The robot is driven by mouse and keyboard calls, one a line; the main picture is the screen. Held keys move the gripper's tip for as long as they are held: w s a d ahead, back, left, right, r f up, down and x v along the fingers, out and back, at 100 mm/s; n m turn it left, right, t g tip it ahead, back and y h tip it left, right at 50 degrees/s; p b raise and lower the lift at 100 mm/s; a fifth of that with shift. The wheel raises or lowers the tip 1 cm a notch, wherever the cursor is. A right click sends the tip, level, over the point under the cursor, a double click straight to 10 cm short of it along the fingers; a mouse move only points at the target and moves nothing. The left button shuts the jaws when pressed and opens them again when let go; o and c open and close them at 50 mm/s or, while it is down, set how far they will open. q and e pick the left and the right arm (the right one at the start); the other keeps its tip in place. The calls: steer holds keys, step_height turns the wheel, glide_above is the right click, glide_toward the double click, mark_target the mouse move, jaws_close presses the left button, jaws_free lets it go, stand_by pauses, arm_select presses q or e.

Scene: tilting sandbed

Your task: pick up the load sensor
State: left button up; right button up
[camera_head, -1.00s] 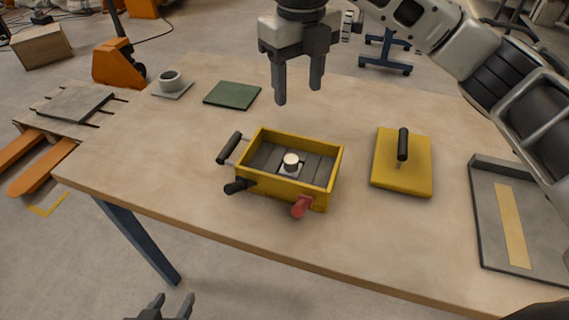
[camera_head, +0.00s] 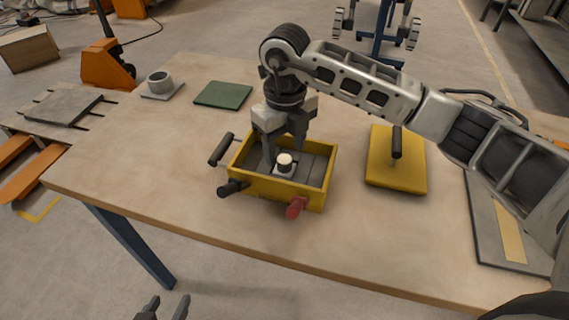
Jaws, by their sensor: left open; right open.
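The load sensor (camera_head: 285,162) is a small pale cylinder on a light square base. It sits on the floor of the yellow box (camera_head: 262,187), the sandbed, which has black handles and a red knob. My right gripper (camera_head: 282,158) is open and reaches down into the box from above. Its fingers are at or just behind the load sensor; I cannot tell whether they touch it. My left gripper (camera_head: 166,307) is open and empty at the bottom edge, below the table's front edge.
A yellow plate with a black handle (camera_head: 415,172) lies right of the box. A grey tray with a tan strip (camera_head: 484,228) is at the far right. A green mat (camera_head: 223,95) and a grey cup (camera_head: 160,82) are at the back left. The table (camera_head: 130,150) is clear left of the box.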

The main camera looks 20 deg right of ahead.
mark_target(284, 166)
steer(key=shift+a+f, duration=0.1)
steer(key=shift+f, duration=1.3)
steer(key=c, duration=1.1)
steer(key=shift+c, duration=0.2)
steer(key=shift+r, duration=0.15)
